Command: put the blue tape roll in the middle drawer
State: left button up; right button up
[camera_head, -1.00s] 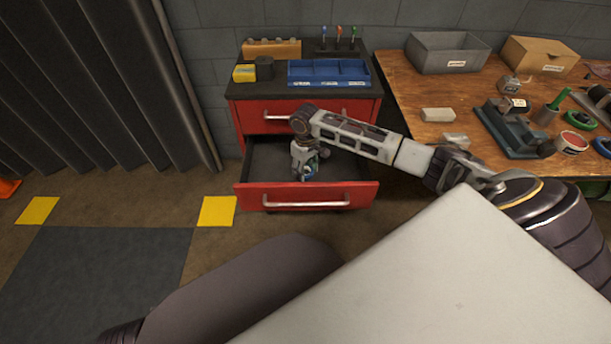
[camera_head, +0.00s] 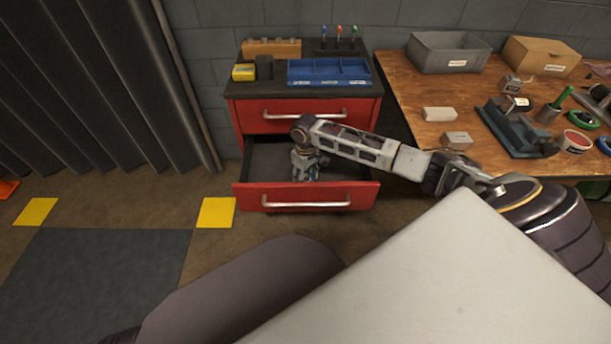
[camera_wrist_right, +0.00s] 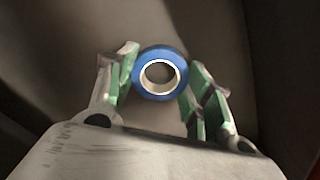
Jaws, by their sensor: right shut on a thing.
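The blue tape roll (camera_wrist_right: 137,75) shows in the right wrist view as a blue ring with a pale core, between the green pads of my right gripper (camera_wrist_right: 160,80). The right gripper is shut on it. In the head view the right gripper (camera_head: 304,172) points down inside the open middle drawer (camera_head: 306,198), near its left-centre. The roll is mostly hidden there by the gripper. The drawer is red with a silver handle and a dark, otherwise bare floor. I cannot tell whether the roll touches the floor. The left gripper is not in view.
The shut top drawer (camera_head: 275,112) is just above and behind the open one. A blue organiser (camera_head: 328,84) and a yellow box (camera_head: 244,72) stand on the cabinet top. The wooden bench (camera_head: 405,98) at right holds a grey bin (camera_head: 440,62), a vise (camera_head: 513,128) and several small items.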

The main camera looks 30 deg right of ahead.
jog(key=o, duration=0.9)
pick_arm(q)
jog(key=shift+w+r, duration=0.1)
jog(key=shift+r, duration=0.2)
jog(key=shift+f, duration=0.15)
pick_arm(e)
jog(key=shift+r, duration=0.9)
notch_tip(320, 180, up, 3)
jog(key=shift+r+p, duration=0.2)
jog(key=shift+p, duration=0.6)
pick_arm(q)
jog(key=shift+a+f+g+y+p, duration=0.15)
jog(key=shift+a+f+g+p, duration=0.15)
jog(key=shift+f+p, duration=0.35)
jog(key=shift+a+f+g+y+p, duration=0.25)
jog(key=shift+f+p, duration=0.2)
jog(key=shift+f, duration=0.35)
pick_arm(e)
notch_tip(320, 180, up, 7)
